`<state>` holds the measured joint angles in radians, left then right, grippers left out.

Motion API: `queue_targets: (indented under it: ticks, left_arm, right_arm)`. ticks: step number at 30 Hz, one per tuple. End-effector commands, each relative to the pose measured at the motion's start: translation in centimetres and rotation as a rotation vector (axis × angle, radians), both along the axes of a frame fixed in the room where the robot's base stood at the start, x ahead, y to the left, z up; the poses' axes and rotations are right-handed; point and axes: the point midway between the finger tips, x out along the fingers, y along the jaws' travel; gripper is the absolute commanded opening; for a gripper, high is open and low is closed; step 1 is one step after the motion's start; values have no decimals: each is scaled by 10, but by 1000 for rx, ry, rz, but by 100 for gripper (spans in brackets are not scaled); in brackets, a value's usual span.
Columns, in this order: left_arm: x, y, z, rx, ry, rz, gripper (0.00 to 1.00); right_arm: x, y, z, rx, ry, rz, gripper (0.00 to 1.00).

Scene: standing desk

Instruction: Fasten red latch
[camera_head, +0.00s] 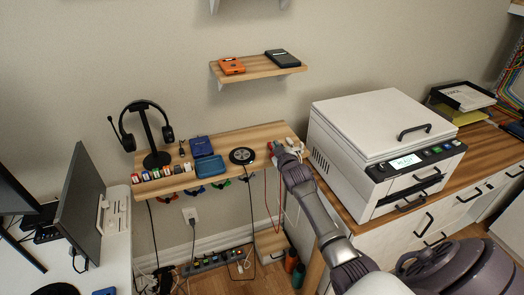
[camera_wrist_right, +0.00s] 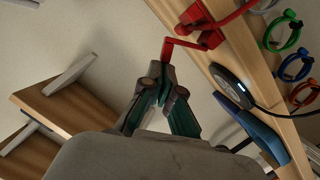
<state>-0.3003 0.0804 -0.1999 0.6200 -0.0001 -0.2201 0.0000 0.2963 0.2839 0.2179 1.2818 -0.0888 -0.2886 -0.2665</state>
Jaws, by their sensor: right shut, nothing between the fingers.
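The red latch (camera_wrist_right: 211,38) is mounted on the wooden shelf and shows at the top of the right wrist view. A thin bent red arm sticks out from it toward my gripper. My right gripper (camera_wrist_right: 167,84) is shut and empty, with its fingertips just short of the bent red arm; I cannot tell whether they touch. In the head view my right gripper (camera_head: 279,152) is at the shelf's right end and hides most of the latch. Only a little red shows there. My left gripper is out of view.
The wooden shelf (camera_head: 225,142) also holds a round black device (camera_head: 242,156), a blue tray (camera_head: 210,167), a headset on a stand (camera_head: 152,135) and several small coloured items. A large white machine (camera_head: 383,147) stands close on the right. Cables hang below the shelf.

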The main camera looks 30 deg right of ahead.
Motion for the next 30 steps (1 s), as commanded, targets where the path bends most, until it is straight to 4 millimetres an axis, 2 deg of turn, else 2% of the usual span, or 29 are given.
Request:
queue_targets:
  ticks: [3, 9, 17, 20, 26, 27, 30]
  left_arm:
    - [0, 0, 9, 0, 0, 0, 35]
    - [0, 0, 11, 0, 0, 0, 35]
    - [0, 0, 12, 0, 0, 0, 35]
    - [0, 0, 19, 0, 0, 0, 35]
    - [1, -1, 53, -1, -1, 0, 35]
    - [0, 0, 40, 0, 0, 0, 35]
    - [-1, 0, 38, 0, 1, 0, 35]
  right_arm:
    - [-2, -7, 1, 103, -24, 0, 0]
    - [-4, -16, -4, 275, -66, 0, 0]
    - [-3, -14, -3, 283, -70, 1, 0]
    - [-1, -14, 6, 283, -70, 1, 0]
    - [7, -13, 48, 288, -70, 2, 0]
    - [-4, -9, 33, 287, -66, 2, 0]
    - [-23, -3, 38, 286, -67, 2, 0]
